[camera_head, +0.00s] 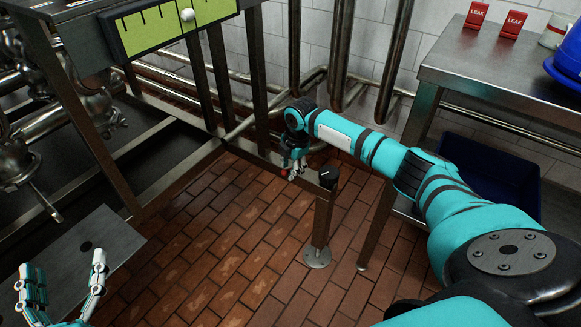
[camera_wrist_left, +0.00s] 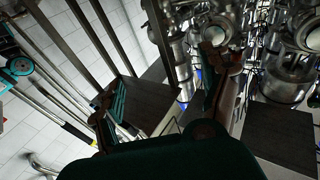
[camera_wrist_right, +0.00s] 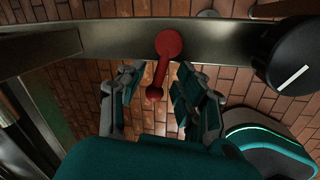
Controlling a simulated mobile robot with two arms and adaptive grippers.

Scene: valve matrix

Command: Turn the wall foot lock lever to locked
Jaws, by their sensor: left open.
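The foot lock lever (camera_wrist_right: 163,68) is a small red lever with a round hub and a ball end, mounted on a metal rail (camera_wrist_right: 215,43). In the right wrist view it points down, leaning slightly left. My right gripper (camera_wrist_right: 158,85) is open, its fingers on either side of the lever with visible gaps. In the head view, the right gripper (camera_head: 293,165) is low by the rail, and only a bit of the red lever (camera_head: 289,179) shows. My left gripper (camera_head: 65,268) is open and empty at lower left; its fingers also show in the left wrist view (camera_wrist_left: 160,92).
A steel table (camera_head: 475,75) with red LEAK tags (camera_head: 477,14) stands at right, a dark blue bin (camera_head: 500,180) below. Pipes and frame bars crowd the left. Brick floor (camera_head: 240,245) is open in front.

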